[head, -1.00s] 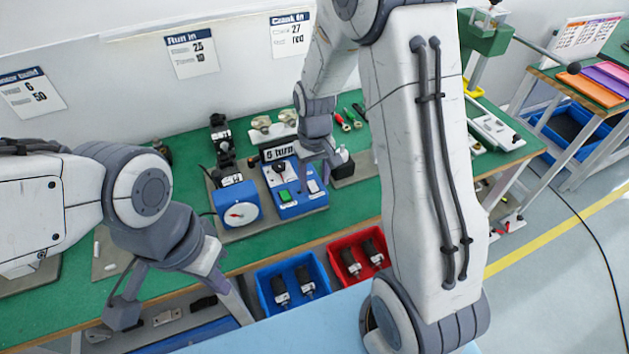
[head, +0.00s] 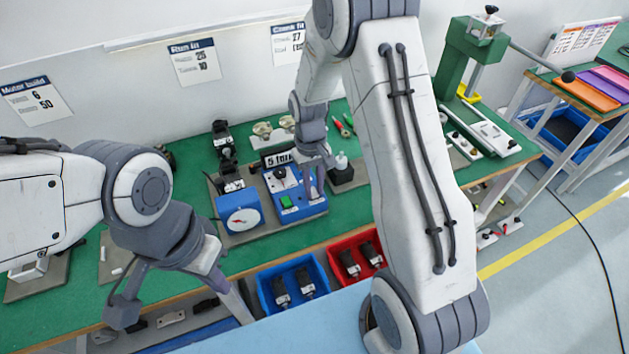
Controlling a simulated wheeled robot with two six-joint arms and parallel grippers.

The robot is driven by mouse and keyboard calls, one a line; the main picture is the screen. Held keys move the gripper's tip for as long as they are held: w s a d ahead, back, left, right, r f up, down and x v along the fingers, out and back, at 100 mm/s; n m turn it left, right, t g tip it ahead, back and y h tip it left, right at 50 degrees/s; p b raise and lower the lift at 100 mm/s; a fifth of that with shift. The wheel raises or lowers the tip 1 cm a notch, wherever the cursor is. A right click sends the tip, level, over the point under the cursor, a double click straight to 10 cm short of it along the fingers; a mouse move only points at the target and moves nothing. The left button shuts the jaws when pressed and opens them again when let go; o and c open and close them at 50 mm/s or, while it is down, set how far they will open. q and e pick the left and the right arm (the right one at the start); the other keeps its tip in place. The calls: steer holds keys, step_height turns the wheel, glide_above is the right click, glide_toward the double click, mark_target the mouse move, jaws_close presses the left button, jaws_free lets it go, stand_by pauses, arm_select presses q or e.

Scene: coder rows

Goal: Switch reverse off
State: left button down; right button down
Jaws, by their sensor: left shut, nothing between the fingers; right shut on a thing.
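A blue control box (head: 288,206) with a grey top, a green button (head: 286,202) and a dark knob stands on a grey plate on the green bench. A sign behind it is partly covered by my arm. My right gripper (head: 315,192) reaches down at the right side of the box's top. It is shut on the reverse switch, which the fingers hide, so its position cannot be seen. My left gripper (head: 238,304) is shut and empty, low at the bench's front edge, apart from the box.
A blue box with a round gauge (head: 240,215) stands left of the control box. Blue (head: 264,296) and red (head: 334,263) bins with dark motors sit below the bench edge. A green press (head: 456,60) stands at the right. My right arm hides part of the bench.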

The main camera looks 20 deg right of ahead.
steer(key=shift+w+g+p, duration=0.2)
steer(key=shift+g+p, duration=0.5)
steer(key=c, duration=0.7)
jaws_free()
steer(key=shift+r, duration=0.1)
steer(key=b+v, duration=0.1)
steer(key=v, duration=0.9)
steer(key=shift+r, duration=0.15)
steer(key=shift+a, duration=0.15)
